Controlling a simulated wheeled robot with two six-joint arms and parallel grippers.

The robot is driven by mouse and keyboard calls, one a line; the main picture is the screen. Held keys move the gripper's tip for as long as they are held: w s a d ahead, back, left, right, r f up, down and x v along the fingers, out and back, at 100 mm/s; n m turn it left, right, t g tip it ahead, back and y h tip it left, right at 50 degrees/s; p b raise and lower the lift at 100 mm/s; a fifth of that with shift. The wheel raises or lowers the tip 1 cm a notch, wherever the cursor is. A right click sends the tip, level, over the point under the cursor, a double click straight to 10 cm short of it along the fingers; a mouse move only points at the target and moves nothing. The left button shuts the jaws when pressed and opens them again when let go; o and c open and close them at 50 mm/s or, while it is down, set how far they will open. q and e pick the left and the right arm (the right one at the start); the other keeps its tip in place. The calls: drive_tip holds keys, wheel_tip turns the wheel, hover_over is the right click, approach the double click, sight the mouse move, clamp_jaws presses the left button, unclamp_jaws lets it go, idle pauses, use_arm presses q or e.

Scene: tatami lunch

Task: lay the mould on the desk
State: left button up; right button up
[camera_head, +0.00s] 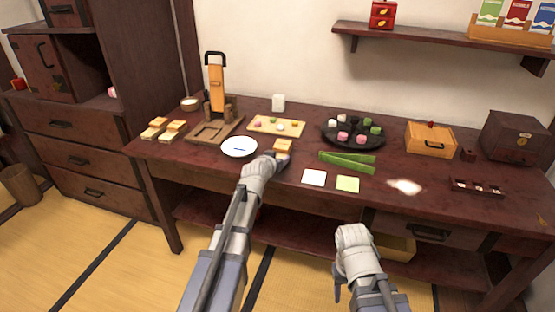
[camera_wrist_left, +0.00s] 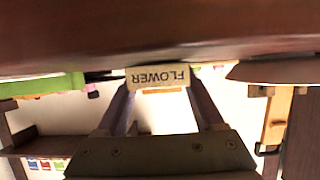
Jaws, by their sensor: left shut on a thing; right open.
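The mould, a small light wooden block (camera_head: 283,146), is at the tip of my left gripper (camera_head: 278,158) near the desk's front edge. In the left wrist view the block (camera_wrist_left: 157,76) shows the word FLOWER upside down between the two fingers, and my left gripper (camera_wrist_left: 160,92) is shut on it. The dark red-brown desk (camera_head: 300,200) shows as a brown surface (camera_wrist_left: 160,35) close to the block. I cannot tell whether they touch. My right gripper (camera_head: 356,242) is open and empty in front of the desk; its fingers are mostly hidden.
A white plate (camera_head: 239,147) lies left of the block, and green leaves (camera_head: 347,162) lie right. Behind are a sweets board (camera_head: 263,128) and a black tray (camera_head: 329,137).

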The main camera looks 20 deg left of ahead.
use_arm(q)
drive_tip(key=o, duration=0.9)
drive_tip(key=shift+f, duration=0.2)
drive_tip(key=o, duration=0.5)
drive_tip(key=shift+r, duration=0.1)
drive_tip(key=shift+r, duration=0.25)
drive_tip(key=p+v, duration=0.4)
drive_tip(key=v, duration=0.8)
drive_tip(key=shift+p, duration=0.4)
drive_tip(key=shift+f, duration=0.1)
